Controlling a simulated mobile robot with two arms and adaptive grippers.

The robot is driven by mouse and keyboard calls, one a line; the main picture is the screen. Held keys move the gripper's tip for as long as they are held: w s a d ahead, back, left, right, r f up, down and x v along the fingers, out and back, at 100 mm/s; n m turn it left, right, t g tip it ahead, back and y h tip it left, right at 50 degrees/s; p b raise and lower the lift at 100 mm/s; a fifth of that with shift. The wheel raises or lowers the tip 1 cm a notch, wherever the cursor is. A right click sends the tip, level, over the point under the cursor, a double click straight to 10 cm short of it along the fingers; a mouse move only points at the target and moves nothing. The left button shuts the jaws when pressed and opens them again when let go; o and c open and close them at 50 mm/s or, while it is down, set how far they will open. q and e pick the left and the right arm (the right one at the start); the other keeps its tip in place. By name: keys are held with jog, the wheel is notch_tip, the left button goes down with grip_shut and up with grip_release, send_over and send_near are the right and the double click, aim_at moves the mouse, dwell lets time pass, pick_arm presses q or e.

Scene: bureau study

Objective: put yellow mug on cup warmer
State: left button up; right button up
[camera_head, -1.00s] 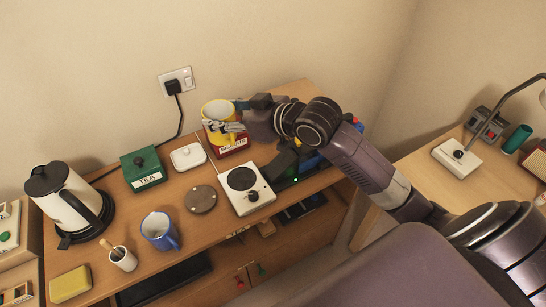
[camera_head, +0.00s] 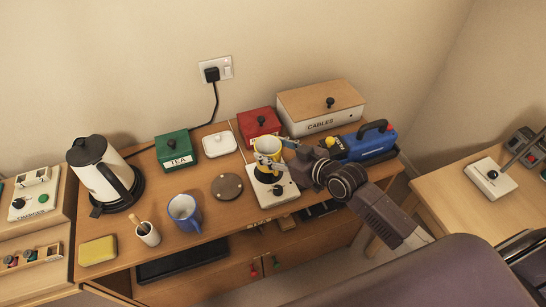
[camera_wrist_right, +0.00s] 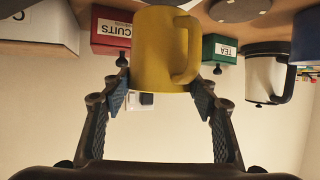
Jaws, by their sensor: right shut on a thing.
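The yellow mug (camera_head: 266,145) is held by my right gripper (camera_head: 279,153) over the cup warmer, apparently upright. In the right wrist view the mug (camera_wrist_right: 158,45) sits between the two fingers of the gripper (camera_wrist_right: 159,82), its handle to the right. The cup warmer (camera_head: 284,194) is a white box with a round black plate and a black knob at the front. The mug and fingers cover part of the plate. I cannot tell whether the mug touches it. My left gripper is out of view.
A round grey-brown disc (camera_head: 227,187) and a blue mug (camera_head: 184,213) are left of the warmer. A red box (camera_head: 259,122), a white lidded dish (camera_head: 218,144) and a green tea box (camera_head: 177,151) stand behind. A blue toolbox-like case (camera_head: 368,143) is at right.

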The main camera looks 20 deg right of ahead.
aim_at(277, 159)
notch_tip(277, 159, down, 3)
jog(key=shift+f, duration=0.35)
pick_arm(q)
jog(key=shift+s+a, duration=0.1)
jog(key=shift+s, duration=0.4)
pick_arm(e)
jog(key=shift+f, duration=0.15)
jog(key=o, duration=1.4)
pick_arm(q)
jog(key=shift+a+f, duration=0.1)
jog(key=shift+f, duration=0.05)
